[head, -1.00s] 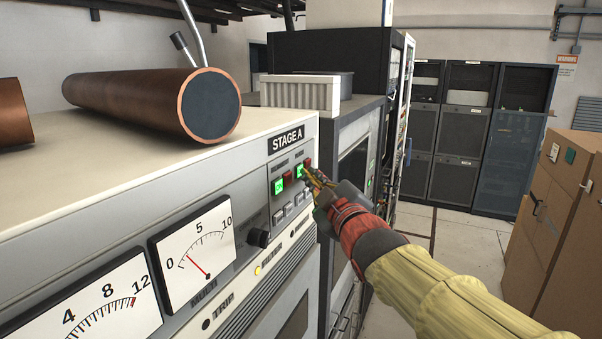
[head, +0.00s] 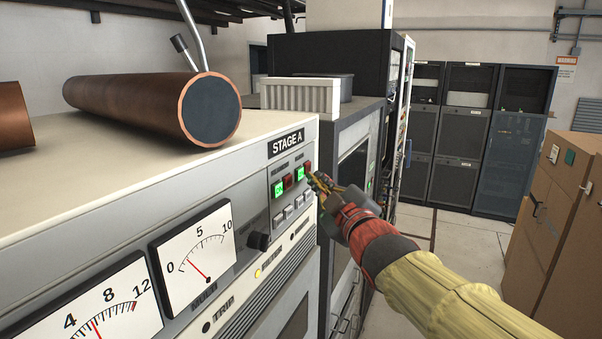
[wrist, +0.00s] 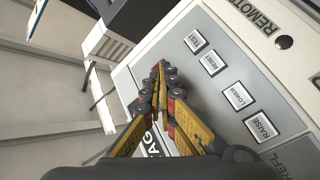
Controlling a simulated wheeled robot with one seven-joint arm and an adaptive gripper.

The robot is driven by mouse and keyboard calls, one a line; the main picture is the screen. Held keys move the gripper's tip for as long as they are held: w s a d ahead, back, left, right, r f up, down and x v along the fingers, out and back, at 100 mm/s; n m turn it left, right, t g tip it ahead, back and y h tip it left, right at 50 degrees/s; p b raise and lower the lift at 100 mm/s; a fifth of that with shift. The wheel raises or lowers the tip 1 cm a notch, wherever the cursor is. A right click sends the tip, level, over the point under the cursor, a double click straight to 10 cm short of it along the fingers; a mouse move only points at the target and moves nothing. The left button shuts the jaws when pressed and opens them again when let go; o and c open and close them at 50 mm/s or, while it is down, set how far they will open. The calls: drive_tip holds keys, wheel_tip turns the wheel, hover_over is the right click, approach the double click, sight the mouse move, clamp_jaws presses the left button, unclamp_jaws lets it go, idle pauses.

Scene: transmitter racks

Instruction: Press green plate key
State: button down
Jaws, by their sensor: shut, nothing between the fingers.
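Two lit green keys, a left one (head: 278,188) and a right one (head: 300,174), sit on the upper right of the STAGE A panel (head: 262,190). Each has a red key beside it. The key labels are too small to read, so I cannot tell which green key is the plate key. My gripper (head: 312,178) is shut and empty, its tips close to the right green key in the head view. I cannot tell whether they touch the panel. In the wrist view the closed fingertips (wrist: 160,68) are over the panel and hide part of it; no green key shows there.
White buttons (wrist: 235,96) marked TEST, RESET, LOWER and RAISE are beside the fingers. A black knob (head: 258,240) and two needle meters are further left. A copper pipe (head: 140,100) lies on the cabinet top. Brown cabinets (head: 555,220) stand at right.

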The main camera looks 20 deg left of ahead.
drive_tip(key=d+p, duration=0.1)
drive_tip(key=d, duration=0.1)
drive_tip(key=d+p, duration=0.1)
drive_tip(key=d, duration=0.2)
drive_tip(key=shift+s, duration=0.2)
idle(0.4)
idle(0.6)
